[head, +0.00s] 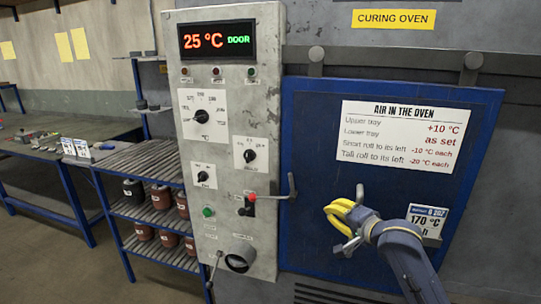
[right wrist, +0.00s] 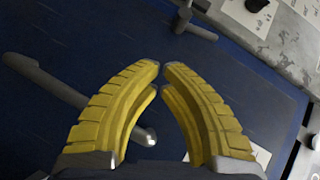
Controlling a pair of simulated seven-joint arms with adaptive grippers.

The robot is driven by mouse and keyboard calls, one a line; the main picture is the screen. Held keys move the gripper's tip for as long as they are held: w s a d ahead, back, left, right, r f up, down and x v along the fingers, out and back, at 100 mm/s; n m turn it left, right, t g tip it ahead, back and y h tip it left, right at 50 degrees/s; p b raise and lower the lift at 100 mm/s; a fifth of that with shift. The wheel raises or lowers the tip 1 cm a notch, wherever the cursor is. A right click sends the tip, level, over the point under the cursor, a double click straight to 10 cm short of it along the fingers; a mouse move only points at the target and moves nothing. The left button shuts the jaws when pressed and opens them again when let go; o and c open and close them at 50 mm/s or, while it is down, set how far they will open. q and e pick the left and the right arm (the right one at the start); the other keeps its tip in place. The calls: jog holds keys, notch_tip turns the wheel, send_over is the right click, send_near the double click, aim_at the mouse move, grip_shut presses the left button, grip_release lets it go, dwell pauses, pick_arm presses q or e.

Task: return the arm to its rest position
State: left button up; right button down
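My right gripper (head: 340,213) has yellow ribbed fingers and is in front of the blue oven door in the head view. In the right wrist view its fingertips (right wrist: 160,67) come almost together, with nothing seen held between them. A grey bar (right wrist: 45,82) on the door passes behind one finger, and a rounded metal end (right wrist: 149,138) shows between the fingers. I cannot tell whether the gripper touches the bar. My right forearm comes in from the lower right. My left arm and gripper are not in view.
The blue oven door (head: 315,140) appears closed, with a lever (head: 291,187) at its left edge. The control panel (head: 235,110) reads 25 °C and DOOR. Left are a shelf rack (head: 150,160) holding dark rolls and a workbench (head: 60,150). Floor shows at lower left.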

jog(key=s+d+f+n+g+h, duration=0.15)
jog(key=s+f+n, duration=0.25)
jog(key=s+f, duration=0.5)
jog(key=s+f+n+g+h, duration=0.1)
jog(key=s+f+n+h, duration=0.25)
jog(key=s+f, duration=0.6)
jog(key=s+d+f+n+g+h, duration=0.25)
jog(key=s+f+n, duration=0.25)
jog(key=s, duration=0.5)
jog(key=s+d+f+n+g+h, duration=0.25)
jog(key=s+f+n, duration=0.3)
jog(key=s, duration=0.45)
jog(key=s+a+f+m+g+y, duration=0.1)
jog(key=s+a+f+y, duration=0.1)
jog(key=f, duration=1.4)
jog(key=s+a+f+g+y, duration=0.1)
jog(key=s+a+f+y, duration=0.15)
jog(key=f, duration=1.45)
jog(key=s+f+m+g, duration=0.3)
jog(key=s+f, duration=1.6)
jog(key=s, duration=0.1)
jog(key=shift+s+a, duration=0.15)
